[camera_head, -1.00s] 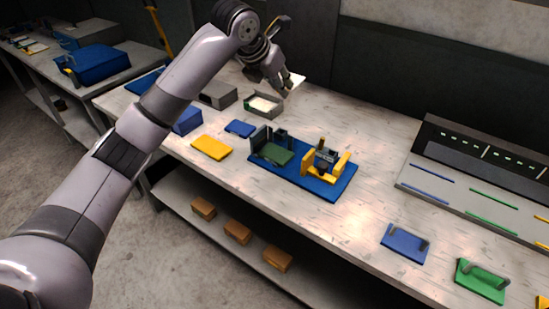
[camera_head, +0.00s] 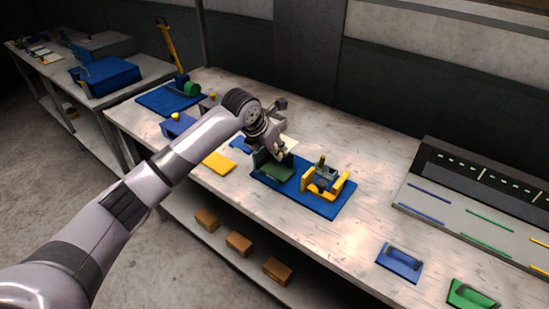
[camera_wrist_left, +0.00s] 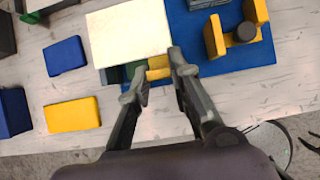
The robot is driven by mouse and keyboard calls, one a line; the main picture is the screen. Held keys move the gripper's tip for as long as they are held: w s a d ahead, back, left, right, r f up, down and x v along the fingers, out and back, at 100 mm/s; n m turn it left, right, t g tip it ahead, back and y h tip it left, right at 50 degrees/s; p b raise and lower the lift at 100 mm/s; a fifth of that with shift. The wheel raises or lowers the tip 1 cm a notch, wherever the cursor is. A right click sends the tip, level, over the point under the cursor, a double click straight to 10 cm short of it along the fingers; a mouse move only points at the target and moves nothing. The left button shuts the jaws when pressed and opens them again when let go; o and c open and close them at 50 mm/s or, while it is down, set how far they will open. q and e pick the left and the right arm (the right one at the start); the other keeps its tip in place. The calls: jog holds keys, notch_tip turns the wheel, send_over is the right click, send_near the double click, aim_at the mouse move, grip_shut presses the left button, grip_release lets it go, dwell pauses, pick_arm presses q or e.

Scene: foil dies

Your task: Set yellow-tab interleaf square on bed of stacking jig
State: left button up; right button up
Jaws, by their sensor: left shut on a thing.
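My left gripper (camera_head: 278,150) is shut on the yellow tab (camera_wrist_left: 158,68) of a cream interleaf, its fingertips (camera_wrist_left: 158,78) on either side of the tab in the left wrist view. The flat cream sheet (camera_wrist_left: 128,33) extends away from the fingers over part of the jig; it shows only as a pale patch in the head view (camera_head: 289,142). The stacking jig has a blue base (camera_head: 318,206), a green bed (camera_head: 276,173) and a dark upright wall. The gripper is above the bed, which the sheet mostly hides in the wrist view. I cannot tell the gap between them. My right gripper is not in view.
A yellow-and-grey fixture (camera_head: 325,182) stands on the base, right of the bed. A yellow block (camera_head: 219,163) and a blue block (camera_wrist_left: 65,56) lie left of the jig. Blue (camera_head: 399,262) and green (camera_head: 472,295) handled plates lie right. Bench between is clear.

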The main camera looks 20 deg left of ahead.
pick_arm(q)
notch_tip(320, 180, down, 5)
jog(key=shift+r+p, duration=0.2)
jog(key=shift+p, duration=0.25)
jog(key=shift+f, duration=0.25)
jog(key=o, duration=0.9)
